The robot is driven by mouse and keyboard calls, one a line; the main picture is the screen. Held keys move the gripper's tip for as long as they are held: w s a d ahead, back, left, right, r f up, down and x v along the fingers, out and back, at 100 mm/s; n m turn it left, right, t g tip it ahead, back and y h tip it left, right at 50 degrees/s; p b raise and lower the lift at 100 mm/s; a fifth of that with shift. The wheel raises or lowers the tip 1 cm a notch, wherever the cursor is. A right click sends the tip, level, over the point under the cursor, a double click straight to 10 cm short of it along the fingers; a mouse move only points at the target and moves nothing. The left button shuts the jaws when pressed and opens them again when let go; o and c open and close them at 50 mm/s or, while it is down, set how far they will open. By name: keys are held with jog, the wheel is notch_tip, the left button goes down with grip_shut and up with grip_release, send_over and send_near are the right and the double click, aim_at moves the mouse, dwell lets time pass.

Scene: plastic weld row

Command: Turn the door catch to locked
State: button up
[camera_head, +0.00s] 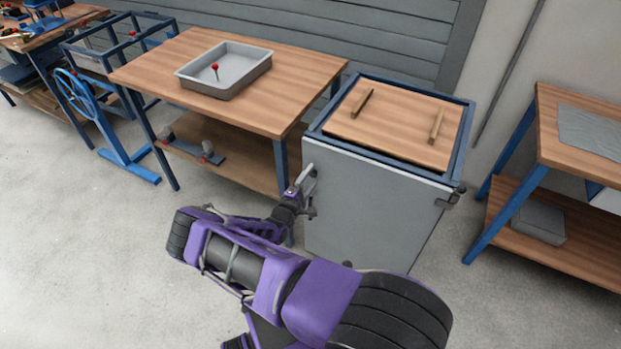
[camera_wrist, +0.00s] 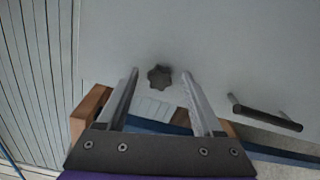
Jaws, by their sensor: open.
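The grey cabinet door (camera_head: 365,215) is upright and looks shut, and fills much of the wrist view (camera_wrist: 220,45). A dark lobed knob (camera_wrist: 159,77), which looks like the door catch, sits on the door face. A pale lined plate (camera_wrist: 156,107) is beside it. My gripper (camera_wrist: 161,72) is open, with its fingertips to either side of the knob in the picture. I cannot tell if they touch it. In the head view my gripper (camera_head: 307,191) is at the door's left edge, and the knob cannot be made out there.
A dark bar handle (camera_wrist: 265,114) is on the door to the right in the wrist view. A dark fitting (camera_head: 450,199) is at the door's upper right. A workbench with a grey tray (camera_head: 224,70) stands left; another bench (camera_head: 575,130) stands right. The floor in front is clear.

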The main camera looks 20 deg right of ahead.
jog(key=v, duration=1.7)
jog(key=shift+s+a, duration=0.15)
jog(key=shift+a, duration=0.05)
